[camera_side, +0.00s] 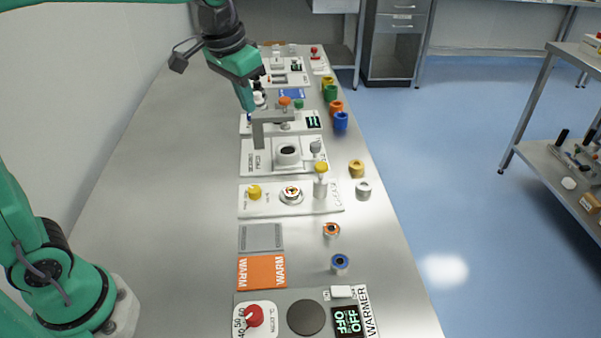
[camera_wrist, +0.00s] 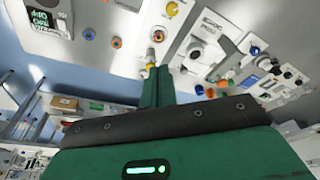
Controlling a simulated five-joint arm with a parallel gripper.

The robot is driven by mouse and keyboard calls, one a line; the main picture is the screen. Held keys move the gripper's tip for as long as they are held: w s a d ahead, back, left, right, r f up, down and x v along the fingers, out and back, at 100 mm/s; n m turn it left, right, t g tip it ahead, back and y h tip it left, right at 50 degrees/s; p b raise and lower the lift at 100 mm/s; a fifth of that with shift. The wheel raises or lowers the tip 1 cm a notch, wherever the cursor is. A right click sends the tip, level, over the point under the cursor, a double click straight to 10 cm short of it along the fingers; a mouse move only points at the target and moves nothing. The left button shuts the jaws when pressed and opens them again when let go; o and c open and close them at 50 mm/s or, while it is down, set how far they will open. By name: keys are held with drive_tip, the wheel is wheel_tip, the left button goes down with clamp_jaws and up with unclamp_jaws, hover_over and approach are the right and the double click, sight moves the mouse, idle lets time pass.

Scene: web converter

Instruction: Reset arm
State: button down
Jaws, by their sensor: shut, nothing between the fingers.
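My arm (camera_side: 232,58) reaches in from the top of the side view over the far half of the steel bench. My gripper (camera_side: 247,106) points down near the left edge of the row of devices, its green fingers together with nothing between them. In the wrist view my gripper (camera_wrist: 157,72) shows as a narrow closed green finger pair. Whether the fingertips touch any device behind them cannot be told.
Devices line the bench: a warmer (camera_side: 275,312), an orange pad (camera_side: 262,272), a grey pad (camera_side: 262,237), a panel with a yellow knob (camera_side: 268,206) and a white press unit (camera_side: 262,160). Coloured rings (camera_side: 340,122) stand right of them. The bench's left side (camera_side: 165,170) is bare.

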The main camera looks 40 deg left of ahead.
drive_tip(key=s+a+f+t, duration=0.1)
drive_tip(key=s+a+f, duration=0.1)
drive_tip(key=s, duration=0.7)
drive_tip(key=s+a+f+n+t, duration=0.1)
drive_tip(key=s+a+t, duration=0.1)
drive_tip(key=s, duration=0.7)
drive_tip(key=shift+a+f+n, duration=0.25)
drive_tip(key=shift+f+n, duration=0.05)
drive_tip(key=shift+f, duration=0.1)
idle(0.5)
